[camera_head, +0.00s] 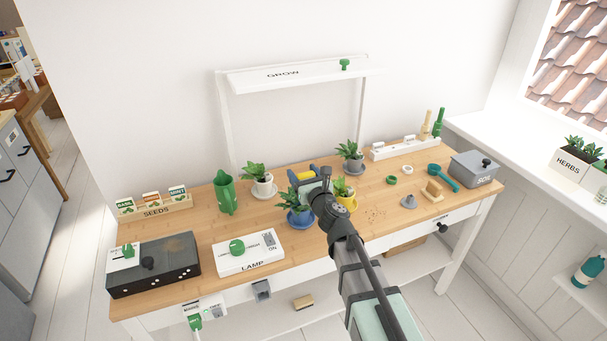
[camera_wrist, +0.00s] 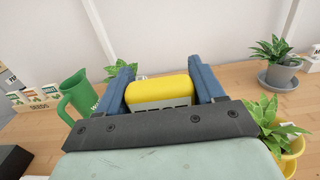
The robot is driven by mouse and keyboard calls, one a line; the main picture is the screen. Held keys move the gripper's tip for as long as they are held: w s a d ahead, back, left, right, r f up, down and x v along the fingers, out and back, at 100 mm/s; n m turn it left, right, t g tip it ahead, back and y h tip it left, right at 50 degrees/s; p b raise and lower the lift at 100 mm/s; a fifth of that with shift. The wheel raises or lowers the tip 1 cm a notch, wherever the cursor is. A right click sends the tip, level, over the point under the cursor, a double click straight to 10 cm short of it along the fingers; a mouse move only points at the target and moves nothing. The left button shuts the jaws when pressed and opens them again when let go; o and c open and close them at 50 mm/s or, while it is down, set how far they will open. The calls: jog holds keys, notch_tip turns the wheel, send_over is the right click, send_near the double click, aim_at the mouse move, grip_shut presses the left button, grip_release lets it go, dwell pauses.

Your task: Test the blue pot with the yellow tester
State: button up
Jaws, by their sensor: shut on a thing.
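My gripper (camera_head: 309,177) is shut on the yellow tester, whose rounded yellow top (camera_wrist: 158,90) shows between the blue fingers in the wrist view. The tester's lower end is hidden, so I cannot tell whether it touches soil. The blue pot (camera_head: 299,218), with a leafy plant (camera_head: 293,199) on a blue saucer, stands on the desk just below and left of my gripper in the head view. The blue pot is hidden in the wrist view.
A yellow pot (camera_head: 347,203) stands close right of my gripper. The GROW shelf (camera_head: 310,76) overhangs the back. The lamp box (camera_head: 249,252) is in front.

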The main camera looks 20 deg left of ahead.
jog(key=shift+f, duration=1.95)
jog(key=o, duration=1.1)
jog(key=shift+o, duration=0.2)
jog(key=shift+s+d, duration=0.1)
jog(key=v, duration=0.7)
jog(key=shift+s+d, duration=0.1)
